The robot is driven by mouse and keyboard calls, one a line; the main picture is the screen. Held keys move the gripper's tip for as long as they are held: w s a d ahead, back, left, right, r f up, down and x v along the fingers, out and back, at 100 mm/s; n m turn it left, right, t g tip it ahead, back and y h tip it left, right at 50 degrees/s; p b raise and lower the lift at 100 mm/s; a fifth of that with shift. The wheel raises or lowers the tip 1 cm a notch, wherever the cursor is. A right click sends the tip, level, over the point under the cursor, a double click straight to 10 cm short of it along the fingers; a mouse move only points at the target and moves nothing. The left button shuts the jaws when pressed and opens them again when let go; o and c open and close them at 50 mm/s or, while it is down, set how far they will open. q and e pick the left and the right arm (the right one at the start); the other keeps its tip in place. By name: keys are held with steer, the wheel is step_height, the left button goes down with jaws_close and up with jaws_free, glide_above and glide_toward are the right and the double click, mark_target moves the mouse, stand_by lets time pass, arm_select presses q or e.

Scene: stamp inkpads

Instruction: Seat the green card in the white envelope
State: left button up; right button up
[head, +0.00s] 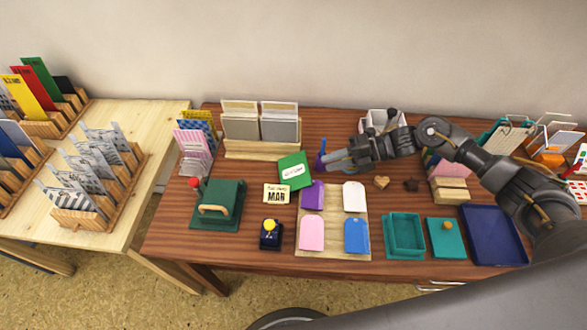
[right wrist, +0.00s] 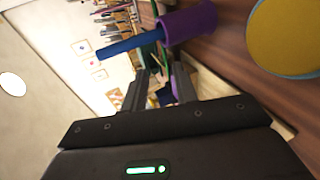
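The green card (head: 294,172) lies tilted on the brown table, with a pale label on its face. The white envelope (head: 355,197) lies flat at the upper right of a tan board (head: 335,222). My right gripper (head: 334,161) is right of the card and above and left of the envelope in the head view. In the right wrist view its two fingers (right wrist: 161,90) are apart, with no held thing visible between them. My left gripper is not in view.
Purple (head: 312,194), pink (head: 312,233) and blue (head: 357,236) envelopes share the board. A purple cup (right wrist: 190,28) holding a blue stick stands close to my right gripper. A date card (head: 276,194) and a green press (head: 216,205) are left of the board.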

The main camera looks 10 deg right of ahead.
mark_target(294, 172)
steer(key=shift+a+f, duration=0.15)
steer(key=shift+a, duration=0.15)
steer(key=shift+a+f+p, duration=0.15)
steer(key=shift+a+p, duration=0.2)
steer(key=shift+a, duration=0.1)
steer(key=x, duration=0.2)
steer(key=p+x, duration=0.1)
steer(key=x, duration=0.1)
steer(key=shift+w+f, duration=0.1)
steer(key=shift+f, duration=0.25)
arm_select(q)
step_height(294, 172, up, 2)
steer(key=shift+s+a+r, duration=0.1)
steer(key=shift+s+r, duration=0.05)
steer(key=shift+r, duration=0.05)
arm_select(e)
jaws_close()
